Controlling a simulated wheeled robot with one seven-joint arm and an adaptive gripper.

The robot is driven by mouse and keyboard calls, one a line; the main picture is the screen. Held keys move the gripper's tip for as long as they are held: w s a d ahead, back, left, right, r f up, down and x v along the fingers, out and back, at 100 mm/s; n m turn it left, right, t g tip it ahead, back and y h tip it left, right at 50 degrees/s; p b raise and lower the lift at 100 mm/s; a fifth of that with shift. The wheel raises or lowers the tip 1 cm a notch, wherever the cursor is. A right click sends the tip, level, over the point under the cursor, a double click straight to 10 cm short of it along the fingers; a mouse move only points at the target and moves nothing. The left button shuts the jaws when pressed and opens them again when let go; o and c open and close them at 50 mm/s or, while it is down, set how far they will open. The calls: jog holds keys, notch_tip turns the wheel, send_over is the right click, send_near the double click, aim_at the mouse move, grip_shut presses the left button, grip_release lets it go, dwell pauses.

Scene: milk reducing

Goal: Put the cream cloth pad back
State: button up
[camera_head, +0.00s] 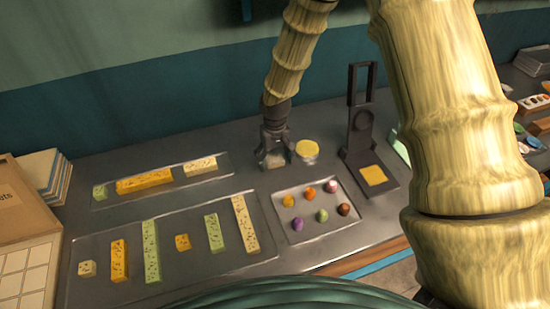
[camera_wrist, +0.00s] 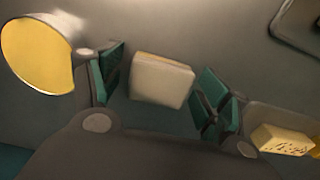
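The cream cloth pad (camera_wrist: 162,80) is a small, pale, rounded block in the wrist view. It lies between the green-padded fingers of my gripper (camera_wrist: 163,88), with a narrow gap visible at the left finger; contact at the right finger is hard to tell. In the head view my gripper (camera_head: 275,150) points down at the back of the grey table, and the pad (camera_head: 274,160) shows pale between its fingers. The fingers are apart and look open around the pad. Whether the pad touches the table is hard to see.
A cup with yellow contents (camera_head: 307,150) stands close to the right of my gripper; it also shows in the wrist view (camera_wrist: 38,55). A dark stand (camera_head: 360,130) with a yellow square is further right. Trays of blocks (camera_head: 160,205) and coloured balls (camera_head: 318,232) lie in front.

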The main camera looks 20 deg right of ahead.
aim_at(276, 158)
jog(key=shift+r, duration=0.2)
notch_tip(276, 158, up, 12)
jog(key=b, duration=0.3)
dwell(0.6)
jog(key=shift+d+f, duration=0.1)
dwell(1.3)
